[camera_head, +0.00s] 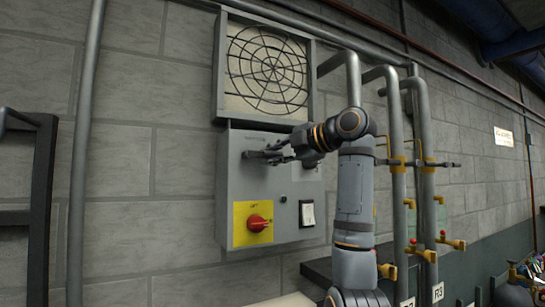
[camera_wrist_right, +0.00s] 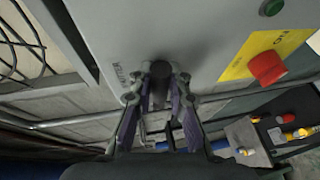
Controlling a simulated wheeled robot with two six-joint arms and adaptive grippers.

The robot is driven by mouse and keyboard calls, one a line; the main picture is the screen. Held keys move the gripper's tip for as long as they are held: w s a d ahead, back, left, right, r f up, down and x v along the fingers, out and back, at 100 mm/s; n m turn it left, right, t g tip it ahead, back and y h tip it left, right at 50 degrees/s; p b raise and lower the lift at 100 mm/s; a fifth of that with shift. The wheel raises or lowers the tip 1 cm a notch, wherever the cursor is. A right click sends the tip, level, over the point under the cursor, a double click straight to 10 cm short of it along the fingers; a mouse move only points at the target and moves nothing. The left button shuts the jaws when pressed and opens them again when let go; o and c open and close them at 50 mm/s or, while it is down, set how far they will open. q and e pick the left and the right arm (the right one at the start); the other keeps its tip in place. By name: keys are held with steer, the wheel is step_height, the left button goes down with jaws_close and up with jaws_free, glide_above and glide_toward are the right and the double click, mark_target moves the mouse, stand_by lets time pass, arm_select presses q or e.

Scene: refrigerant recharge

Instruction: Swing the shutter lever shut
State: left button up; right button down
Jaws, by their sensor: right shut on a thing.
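The shutter lever (camera_wrist_right: 160,71) is a dark bar standing out from the front of the grey control box (camera_head: 235,190). In the right wrist view it lies between the fingers of my right gripper (camera_wrist_right: 164,88), beside a partly legible label on the box. In the head view my right gripper (camera_head: 272,154) reaches in from the right to the upper part of the box. It is shut on the lever, which the fingers and wrist largely hide there. My left gripper is not in view.
A red knob (camera_head: 257,223) on a yellow plate and a black-and-white rocker switch (camera_head: 307,213) sit below. A round wire grille (camera_head: 267,68) is above. Vertical pipes (camera_head: 427,150) with yellow valves stand right. A dark frame (camera_head: 42,210) stands left.

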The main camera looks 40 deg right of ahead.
steer(key=c, duration=1.3)
jaws_free()
steer(key=shift+s+a, duration=0.1)
steer(key=shift+s, duration=0.05)
steer(key=v, duration=1.2)
